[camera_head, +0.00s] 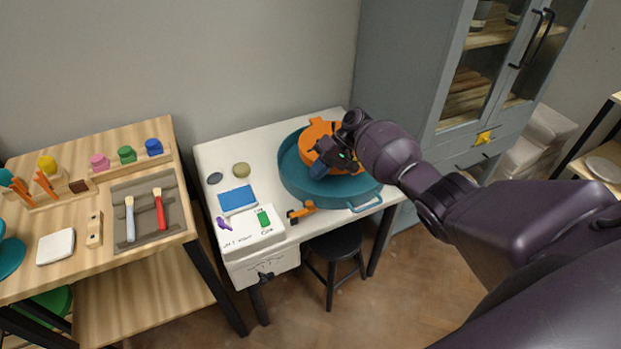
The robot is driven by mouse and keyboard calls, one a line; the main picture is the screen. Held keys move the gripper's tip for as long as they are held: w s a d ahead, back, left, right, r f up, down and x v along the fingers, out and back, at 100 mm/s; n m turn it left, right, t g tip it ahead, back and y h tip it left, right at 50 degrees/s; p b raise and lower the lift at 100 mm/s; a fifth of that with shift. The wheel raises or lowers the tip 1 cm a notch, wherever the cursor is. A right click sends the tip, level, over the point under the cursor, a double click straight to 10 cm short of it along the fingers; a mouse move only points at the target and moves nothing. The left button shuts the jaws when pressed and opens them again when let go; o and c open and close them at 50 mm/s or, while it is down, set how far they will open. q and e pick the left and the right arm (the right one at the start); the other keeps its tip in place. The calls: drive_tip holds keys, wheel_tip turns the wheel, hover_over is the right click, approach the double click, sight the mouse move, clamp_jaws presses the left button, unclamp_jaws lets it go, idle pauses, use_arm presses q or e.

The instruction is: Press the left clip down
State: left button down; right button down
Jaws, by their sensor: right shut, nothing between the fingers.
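A round teal basin (291,180) sits on the right part of the white table. An orange object (316,130) is inside it, partly covered by my right gripper. My right gripper (320,169) is shut and empty, over the basin and in front of the orange object. I cannot tell whether it touches it. The clips cannot be made out clearly; my gripper and wrist hide part of the orange object. A small orange and black piece (303,210) lies on the table by the basin's front left. My left gripper is not in view.
The white table (262,150) also holds a blue block (238,199) and a white box (250,237) with a green switch. A wooden table (80,250) with brushes stands left. A grey cabinet (405,70) stands behind right; a black stool (336,244) is below.

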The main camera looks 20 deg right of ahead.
drive_tip(key=d+r, duration=0.2)
drive_tip(key=d, duration=0.3)
drive_tip(key=shift+w+d+r+b, duration=0.2)
drive_tip(key=shift+d+r+b, duration=0.05)
drive_tip(key=shift+r+b, duration=0.1)
drive_tip(key=w+r+t+h, duration=0.3)
drive_tip(key=w+t+h, duration=0.2)
drive_tip(key=w+t, duration=0.3)
drive_tip(key=s+a+f+n+t+h, duration=0.1)
drive_tip(key=s+a+f+n+t, duration=0.2)
drive_tip(key=s, duration=0.7)
drive_tip(key=s+a+f+t+h, duration=0.1)
drive_tip(key=s+a+t+h, duration=0.2)
drive_tip(key=s, duration=0.7)
drive_tip(key=s+f+m+g, duration=0.1)
drive_tip(key=s+f, duration=0.4)
drive_tip(key=s, duration=0.5)
drive_tip(key=s+f+g, duration=0.1)
drive_tip(key=s+f, duration=0.4)
drive_tip(key=s, duration=0.6)
drive_tip(key=shift+s+d+f+m, duration=0.15)
drive_tip(key=shift+d+m, duration=0.05)
drive_tip(key=shift+m, duration=0.2)
